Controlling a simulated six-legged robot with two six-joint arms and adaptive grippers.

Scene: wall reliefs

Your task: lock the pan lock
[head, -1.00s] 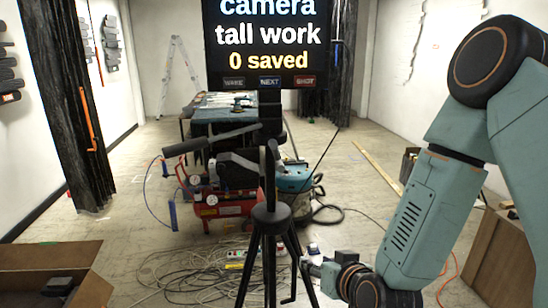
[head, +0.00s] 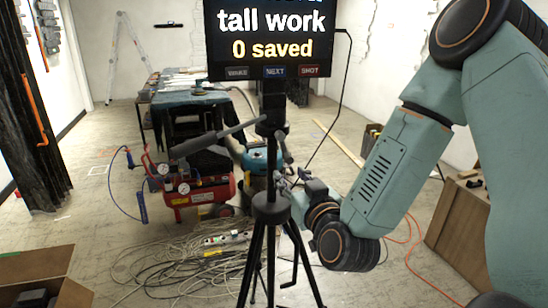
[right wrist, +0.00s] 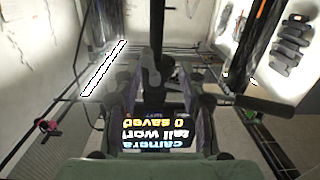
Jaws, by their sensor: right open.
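A black tripod (head: 270,208) stands upright in front of me, with a screen (head: 268,35) on top. Its long pan handle (head: 222,137) points to the left, and a small lever (head: 284,147) sticks out on the right of the column. I cannot tell for sure which part is the pan lock. My right gripper (head: 296,184) is just right of the column, below that lever; whether it touches is unclear. In the right wrist view my open fingers (right wrist: 152,102) stand either side of the column (right wrist: 156,45), and the screen shows upside down. My left gripper is out of view.
A red compressor (head: 200,190) and coiled cables (head: 180,262) lie behind the tripod. A covered table (head: 190,105) stands farther back. A cardboard box (head: 45,280) is at lower left and a brown cabinet (head: 458,235) at right. The floor between the box and compressor is partly clear.

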